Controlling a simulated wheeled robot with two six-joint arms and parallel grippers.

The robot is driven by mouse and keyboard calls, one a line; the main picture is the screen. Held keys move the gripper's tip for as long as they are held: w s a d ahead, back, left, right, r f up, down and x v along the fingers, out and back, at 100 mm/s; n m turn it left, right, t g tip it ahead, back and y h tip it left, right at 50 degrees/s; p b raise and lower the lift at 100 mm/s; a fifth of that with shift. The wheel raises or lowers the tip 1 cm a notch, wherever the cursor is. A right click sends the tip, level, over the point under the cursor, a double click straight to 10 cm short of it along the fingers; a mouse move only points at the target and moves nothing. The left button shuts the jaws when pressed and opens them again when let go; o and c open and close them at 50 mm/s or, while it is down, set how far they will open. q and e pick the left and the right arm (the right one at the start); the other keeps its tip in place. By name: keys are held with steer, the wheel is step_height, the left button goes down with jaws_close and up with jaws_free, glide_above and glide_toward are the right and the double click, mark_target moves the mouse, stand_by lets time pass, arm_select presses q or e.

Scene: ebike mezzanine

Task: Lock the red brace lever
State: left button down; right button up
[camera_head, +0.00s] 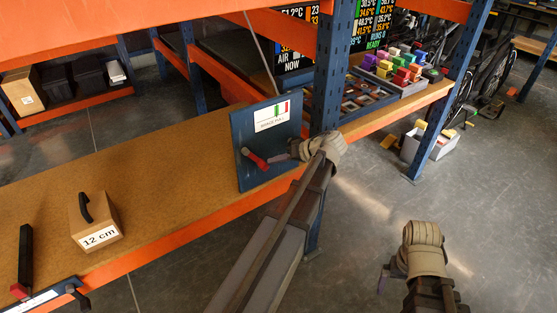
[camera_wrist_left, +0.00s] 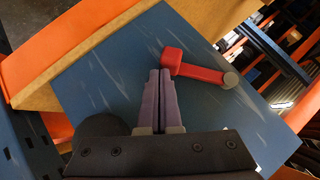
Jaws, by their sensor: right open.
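The red brace lever (camera_head: 255,160) is on a blue upright panel (camera_head: 240,125) that stands at the shelf's front edge, below a white label with a green and red mark. In the left wrist view the red lever (camera_wrist_left: 200,72) has a thick red end and a grey round end, and lies slanted across the panel. My left gripper (camera_head: 279,157) is at the panel, right of the lever. In the wrist view its purple fingers (camera_wrist_left: 160,75) are together, with their tips beside the thick red end. Contact is unclear. My right gripper (camera_head: 387,274) is open, low over the floor.
A wooden block marked 12 cm (camera_head: 95,220) with a black handle stands on the shelf board (camera_head: 160,175). A blue upright post (camera_head: 330,75) rises just behind my left gripper. Trays and bins of coloured parts (camera_head: 400,70) are beyond it.

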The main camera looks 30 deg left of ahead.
arm_select(q)
steer(key=s+f+b, duration=0.1)
steer(key=s+a+f+b, duration=0.1)
steer(key=f, duration=0.1)
steer(key=shift+s, duration=0.2)
steer(key=shift+r, duration=0.15)
steer(key=shift+r+p, duration=0.6)
steer(key=shift+r, duration=0.05)
